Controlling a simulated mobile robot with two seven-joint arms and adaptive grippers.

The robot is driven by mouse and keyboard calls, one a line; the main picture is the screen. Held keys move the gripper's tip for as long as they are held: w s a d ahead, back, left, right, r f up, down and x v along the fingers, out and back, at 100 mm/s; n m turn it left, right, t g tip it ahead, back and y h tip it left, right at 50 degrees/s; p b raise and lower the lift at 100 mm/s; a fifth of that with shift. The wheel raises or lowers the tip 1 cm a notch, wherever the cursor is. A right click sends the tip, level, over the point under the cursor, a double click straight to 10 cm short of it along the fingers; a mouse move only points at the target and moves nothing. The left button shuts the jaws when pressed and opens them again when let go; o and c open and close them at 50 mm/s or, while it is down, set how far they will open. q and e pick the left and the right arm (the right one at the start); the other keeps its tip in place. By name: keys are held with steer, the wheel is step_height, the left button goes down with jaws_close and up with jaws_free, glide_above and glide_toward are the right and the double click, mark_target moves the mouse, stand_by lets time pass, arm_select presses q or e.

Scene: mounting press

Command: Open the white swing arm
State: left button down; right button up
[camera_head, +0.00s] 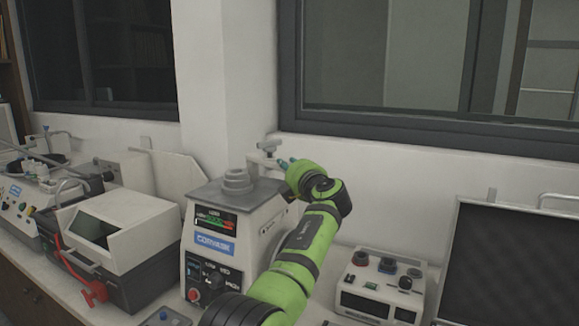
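The mounting press (212,225) stands in the middle of the counter, a white and grey housing with a display, a blue label and a red knob. A grey stepped round piece (237,181) sits on its top. The white swing arm (262,161) shows in part behind the top, with a small knob above it. My green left arm reaches up from the bottom edge, left of centre, past the press's right side. My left gripper (285,163) is at the swing arm's right end, mostly hidden by my wrist; contact and finger opening are unclear. My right gripper is out of view.
A white and black machine with a red handle (95,289) stands close on the left. A small control box with knobs (379,286) and a dark-panelled case (510,265) stand on the right. The wall and window frame (430,135) are close behind the press.

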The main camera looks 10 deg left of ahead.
arm_select(q)
steer(key=shift+w, duration=0.1)
stand_by(0.3)
steer(key=c, duration=1)
jaws_free()
steer(key=shift+c, duration=0.2)
steer(key=shift+s+d, duration=0.5)
steer(key=v, duration=0.6)
